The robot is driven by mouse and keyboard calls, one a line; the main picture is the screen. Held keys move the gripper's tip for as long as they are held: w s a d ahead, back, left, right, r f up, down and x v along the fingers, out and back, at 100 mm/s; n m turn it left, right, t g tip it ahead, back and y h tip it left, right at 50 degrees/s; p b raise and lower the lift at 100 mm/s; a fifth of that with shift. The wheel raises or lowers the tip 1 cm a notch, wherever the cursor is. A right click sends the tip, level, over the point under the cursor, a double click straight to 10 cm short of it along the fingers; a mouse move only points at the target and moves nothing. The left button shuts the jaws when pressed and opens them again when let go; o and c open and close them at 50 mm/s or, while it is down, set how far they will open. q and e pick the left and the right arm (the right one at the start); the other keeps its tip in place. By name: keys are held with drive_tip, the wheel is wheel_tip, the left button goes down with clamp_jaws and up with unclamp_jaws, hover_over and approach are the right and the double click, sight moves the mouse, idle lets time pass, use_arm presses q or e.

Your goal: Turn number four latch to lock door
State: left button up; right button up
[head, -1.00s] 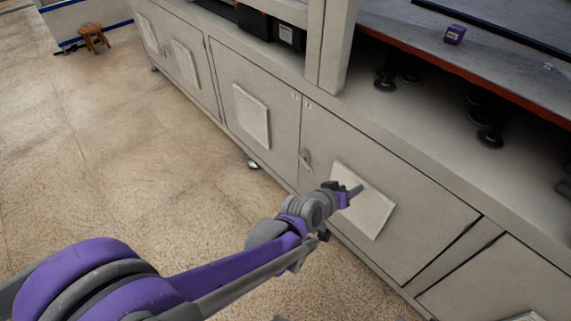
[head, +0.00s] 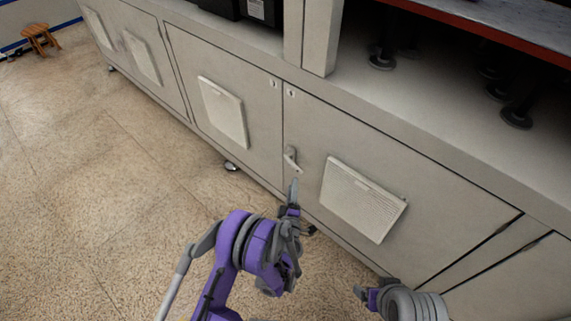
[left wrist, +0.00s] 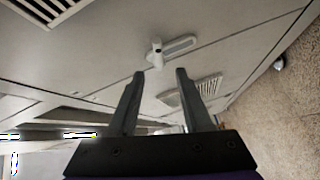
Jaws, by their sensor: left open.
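The latch (head: 291,158) is a small light-grey handle on the cabinet door (head: 420,205), by the door's left edge. In the head view it hangs nearly straight down, slightly tilted. My left gripper (head: 294,188) is just below it, pointing up at it. In the left wrist view the latch (left wrist: 178,47) lies beyond the open fingertips (left wrist: 159,74), roughly in line with the gap. The fingers look empty and apart from the latch. My right gripper (head: 368,296) is low at the bottom right of the head view; its fingers are too unclear to judge.
Small marks, too small to read, sit above the door seam. A louvred vent panel (head: 360,200) sticks out right of the latch, another (head: 223,112) on the door to the left. A cabinet foot (head: 231,166) meets the floor. The speckled floor (head: 90,190) is open at left.

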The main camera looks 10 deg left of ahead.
sight(294, 167)
use_arm(q)
drive_tip(key=w, duration=1)
drive_tip(key=shift+w+r+b, duration=0.1)
drive_tip(key=shift+w+b, duration=0.05)
drive_tip(key=shift+b, duration=0.15)
clamp_jaws()
idle(1.0)
